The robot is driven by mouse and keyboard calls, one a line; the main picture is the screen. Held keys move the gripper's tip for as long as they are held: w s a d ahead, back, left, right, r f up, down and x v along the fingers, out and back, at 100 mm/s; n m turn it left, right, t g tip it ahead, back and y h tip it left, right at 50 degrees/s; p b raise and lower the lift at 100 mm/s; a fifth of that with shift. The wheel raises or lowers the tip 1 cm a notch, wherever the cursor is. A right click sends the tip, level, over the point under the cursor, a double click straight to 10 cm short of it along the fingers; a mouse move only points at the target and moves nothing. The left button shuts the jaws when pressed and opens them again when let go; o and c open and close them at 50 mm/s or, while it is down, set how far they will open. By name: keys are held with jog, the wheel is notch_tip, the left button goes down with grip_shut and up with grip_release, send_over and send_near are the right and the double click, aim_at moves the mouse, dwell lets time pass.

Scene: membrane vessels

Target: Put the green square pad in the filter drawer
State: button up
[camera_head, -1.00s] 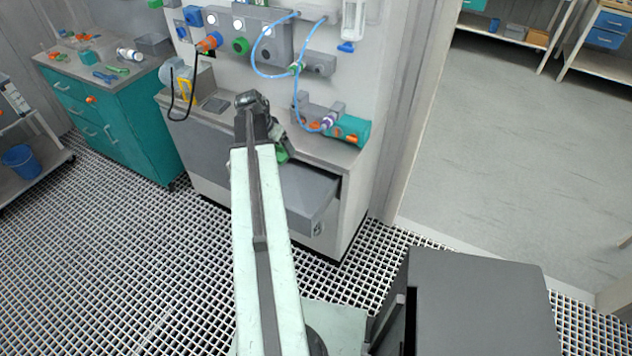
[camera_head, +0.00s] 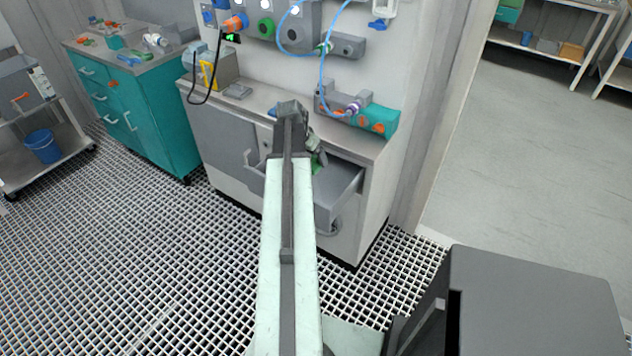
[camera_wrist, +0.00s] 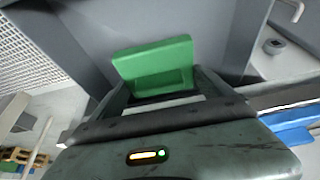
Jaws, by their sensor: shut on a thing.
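The green square pad (camera_wrist: 156,64) is held at the end of my gripper (camera_wrist: 160,92) in the wrist view, where my gripper is shut on its near edge. In the head view a small green part of the pad (camera_head: 316,162) shows beside my gripper (camera_head: 314,152), mostly hidden by my arm. The filter drawer (camera_head: 339,190) is pulled out of the front of the grey bench. The pad and my gripper are over the drawer's opening. In the wrist view the grey drawer (camera_wrist: 110,30) lies behind the pad. I cannot tell whether the pad touches it.
The bench top (camera_head: 262,100) carries an orange and teal device (camera_head: 372,118) at its right end. Blue tubing (camera_head: 322,75) hangs above it. A teal cabinet (camera_head: 150,110) stands at the left. The grated floor in front is clear.

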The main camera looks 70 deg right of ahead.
notch_tip(320, 180, down, 10)
jog(key=b, duration=0.9)
jog(key=shift+b, duration=0.4)
jog(key=shift+r, duration=0.2)
jog(key=shift+f, duration=0.2)
jog(key=o, duration=1.2)
jog(key=shift+o, duration=0.3)
jog(key=shift+a+r+p, duration=0.1)
jog(key=shift+r+p, duration=0.45)
jog(key=shift+p, duration=0.05)
jog(key=p+v, duration=1)
jog(key=v, duration=0.1)
